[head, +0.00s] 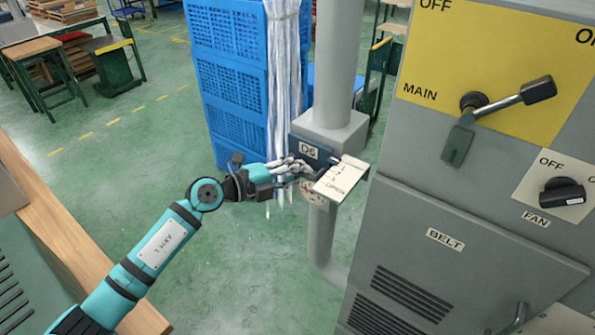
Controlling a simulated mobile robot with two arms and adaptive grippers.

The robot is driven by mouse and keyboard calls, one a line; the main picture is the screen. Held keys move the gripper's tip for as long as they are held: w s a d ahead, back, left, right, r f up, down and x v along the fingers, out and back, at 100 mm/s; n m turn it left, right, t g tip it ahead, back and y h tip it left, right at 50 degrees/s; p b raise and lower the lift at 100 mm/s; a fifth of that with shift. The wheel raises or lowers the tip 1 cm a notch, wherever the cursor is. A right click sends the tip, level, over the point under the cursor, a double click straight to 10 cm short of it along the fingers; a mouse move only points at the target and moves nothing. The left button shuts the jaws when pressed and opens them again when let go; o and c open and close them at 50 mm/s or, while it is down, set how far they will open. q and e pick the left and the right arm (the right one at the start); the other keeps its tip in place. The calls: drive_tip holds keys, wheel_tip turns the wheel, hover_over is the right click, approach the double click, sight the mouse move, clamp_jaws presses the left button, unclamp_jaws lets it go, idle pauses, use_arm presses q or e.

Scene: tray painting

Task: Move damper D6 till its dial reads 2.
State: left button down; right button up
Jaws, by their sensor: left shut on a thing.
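Damper D6 is a grey box (335,135) on a vertical grey duct, with a dark blue plate labelled "D6" (309,150). A pale plate marked "OPEN" (341,180) sticks out at its front. A round dial (312,191) sits just below, partly covered by the plate, and its reading is too small to tell. My left gripper (300,172) reaches in from the left and is shut at the damper's front, beside the pale plate. The part between its fingers is mostly hidden, probably the damper's handle. My right gripper is not in view.
A grey machine cabinet on the right carries a MAIN lever (505,101) on a yellow panel (470,50), a FAN knob (562,193) and a BELT panel (445,239). Blue crates (228,70) and hanging clear strips (284,90) stand behind. A wooden bench edge (60,220) is at left.

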use_arm(q)
drive_tip(key=s+a+p, duration=0.2)
drive_tip(key=shift+s, duration=0.3)
drive_tip(key=c, duration=1.3)
unclamp_jaws()
drive_tip(key=shift+w+d, duration=0.1)
drive_tip(key=shift+c, duration=0.2)
drive_tip(key=v, duration=1.2)
